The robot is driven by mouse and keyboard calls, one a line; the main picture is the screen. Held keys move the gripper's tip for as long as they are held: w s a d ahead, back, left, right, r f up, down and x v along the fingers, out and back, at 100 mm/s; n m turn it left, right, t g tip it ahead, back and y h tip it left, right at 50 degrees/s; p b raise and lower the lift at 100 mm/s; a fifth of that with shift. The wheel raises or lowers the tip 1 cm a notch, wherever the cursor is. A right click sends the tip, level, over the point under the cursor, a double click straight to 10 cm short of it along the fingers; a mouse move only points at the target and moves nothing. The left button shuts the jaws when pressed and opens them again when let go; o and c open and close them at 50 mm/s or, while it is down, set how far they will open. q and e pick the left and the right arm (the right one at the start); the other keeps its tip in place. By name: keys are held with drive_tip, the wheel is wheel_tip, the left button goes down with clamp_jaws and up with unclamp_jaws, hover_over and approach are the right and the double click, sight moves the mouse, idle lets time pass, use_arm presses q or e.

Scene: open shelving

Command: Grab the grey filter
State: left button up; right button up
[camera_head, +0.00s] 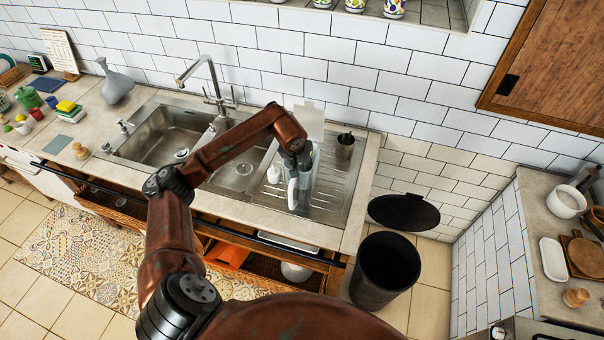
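A grey, partly see-through jug-like thing (305,190), which looks like the grey filter, stands upright on the ribbed steel drainboard right of the sinks. A pale, handle-like strip (292,192) shows on its near left side. My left gripper (297,163) points down at the top of it, overlapping its upper part in the camera_head view. The fingers are small and dark here, so I cannot tell whether they are open or shut, or whether they touch it. My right gripper is not in view.
A white bottle (273,174) stands close left of the filter. A dark metal cup (344,147) stands to its right, and a pale upright board (309,121) behind it. The steel faucet (213,85) rises behind the sinks. A black bin (385,272) stands below the counter's right end.

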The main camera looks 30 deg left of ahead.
use_arm(q)
clamp_jaws()
drive_tip(key=shift+r, duration=0.1)
idle(0.6)
